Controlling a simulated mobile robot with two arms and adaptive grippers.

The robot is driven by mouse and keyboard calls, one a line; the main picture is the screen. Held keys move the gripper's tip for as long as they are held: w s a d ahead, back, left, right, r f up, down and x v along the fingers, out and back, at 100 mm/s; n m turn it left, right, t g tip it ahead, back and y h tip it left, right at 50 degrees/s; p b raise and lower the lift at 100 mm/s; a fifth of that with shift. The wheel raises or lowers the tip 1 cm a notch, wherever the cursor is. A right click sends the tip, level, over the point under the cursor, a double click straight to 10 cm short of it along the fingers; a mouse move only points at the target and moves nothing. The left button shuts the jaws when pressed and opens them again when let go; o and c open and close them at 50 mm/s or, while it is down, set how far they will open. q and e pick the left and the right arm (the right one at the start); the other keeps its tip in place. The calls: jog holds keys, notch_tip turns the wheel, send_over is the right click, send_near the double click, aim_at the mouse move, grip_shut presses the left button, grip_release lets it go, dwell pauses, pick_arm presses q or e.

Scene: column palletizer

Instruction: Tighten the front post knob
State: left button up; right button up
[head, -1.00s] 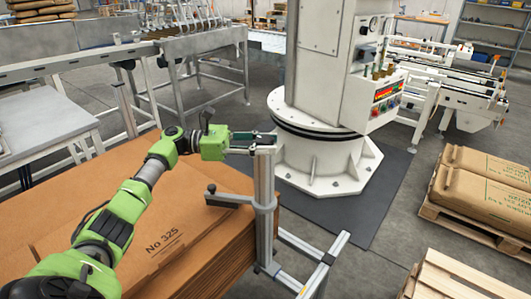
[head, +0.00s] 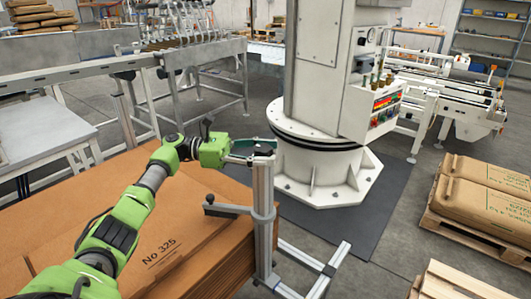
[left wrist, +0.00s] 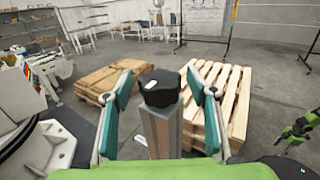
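The front post (head: 263,195) is a grey metal upright beside the stack of brown cardboard, with a side bracket ending in a small dark knob. In the left wrist view the post (left wrist: 165,130) stands upright, topped by a black faceted knob (left wrist: 160,88). My left gripper (head: 262,148) is at the post top in the head view. In the left wrist view its teal-padded fingers (left wrist: 160,85) are open, one on each side of the knob, with a gap showing on both sides. Part of my green right arm shows at that view's right edge; its fingers cannot be made out.
The cardboard stack (head: 200,232) lies below my left arm. A white column machine (head: 325,160) stands just behind the post. Metal frame bars (head: 325,270) lie low to the right. Pallets with brown sacks (head: 485,200) are at the right. Open floor lies between.

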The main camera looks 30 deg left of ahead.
pick_arm(q)
jog(key=v, duration=1.2)
jog(key=shift+f, duration=0.2)
